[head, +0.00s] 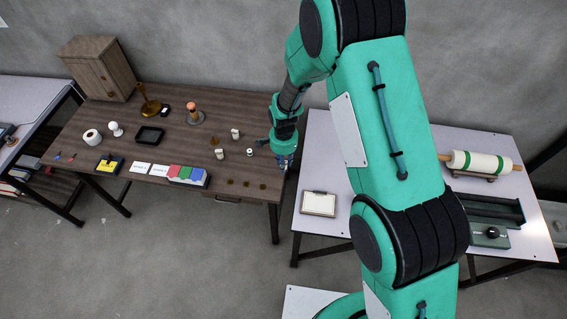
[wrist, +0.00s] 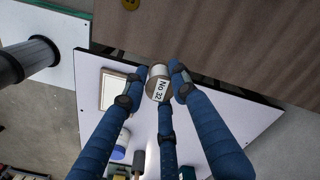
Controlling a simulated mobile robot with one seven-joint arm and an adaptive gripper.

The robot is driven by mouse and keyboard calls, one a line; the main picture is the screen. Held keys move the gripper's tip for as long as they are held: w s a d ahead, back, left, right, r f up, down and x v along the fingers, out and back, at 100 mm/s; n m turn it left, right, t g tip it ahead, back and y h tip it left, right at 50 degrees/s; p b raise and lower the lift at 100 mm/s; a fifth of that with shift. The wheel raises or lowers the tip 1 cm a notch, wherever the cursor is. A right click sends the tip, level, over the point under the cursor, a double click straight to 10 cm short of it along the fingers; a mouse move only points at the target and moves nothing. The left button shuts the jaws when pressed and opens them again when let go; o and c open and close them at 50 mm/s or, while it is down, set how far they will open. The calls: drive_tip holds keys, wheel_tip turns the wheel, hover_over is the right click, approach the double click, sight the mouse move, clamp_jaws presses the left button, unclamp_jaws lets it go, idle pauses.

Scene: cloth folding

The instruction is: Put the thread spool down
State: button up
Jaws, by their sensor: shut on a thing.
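My gripper (head: 284,162) is at the right edge of the brown wooden table (head: 190,190) in the head view. In the wrist view my gripper (wrist: 152,92) has its blue fingers closed around a small thread spool (wrist: 159,84) with a white label reading "No 32". The fingers hide part of the spool's sides. In the head view I cannot make out the held spool. Small white spool-like pieces (head: 235,133) stand on the brown table, left of my gripper.
The brown table also holds a black tray (head: 149,135), colored blocks (head: 187,174), white cards (head: 150,168) and a wooden cabinet (head: 98,68). Several dark discs (head: 247,184) lie near its front right edge. A pale table (head: 320,150) with a framed pad (head: 318,204) stands to the right.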

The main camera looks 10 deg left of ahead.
idle(0.4)
drive_tip(key=d+f+m+b, duration=0.1)
drive_tip(key=d+f+b, duration=0.1)
drive_tip(key=d, duration=0.7)
drive_tip(key=w+d+f+m+b, duration=0.1)
drive_tip(key=d+f+m+b, duration=0.1)
drive_tip(key=d, duration=0.8)
drive_tip(key=w+d+f+m+b, duration=0.1)
drive_tip(key=d+f+b, duration=0.2)
drive_tip(key=d, duration=0.6)
drive_tip(key=shift+w+d+f+m, duration=0.2)
drive_tip(key=shift+d+f+m, duration=0.1)
drive_tip(key=shift+f+m, duration=0.1)
drive_tip(key=shift+w, duration=0.1)
drive_tip(key=w, duration=0.5)
drive_tip(key=w+f+b, duration=0.1)
drive_tip(key=w, duration=0.9)
drive_tip(key=shift+w+a+f+b, duration=0.25)
drive_tip(key=shift+w+a+b, duration=0.15)
drive_tip(key=shift+f+b, duration=0.4)
drive_tip(key=shift+f, duration=1.35)
drive_tip(key=shift+f, duration=0.15)
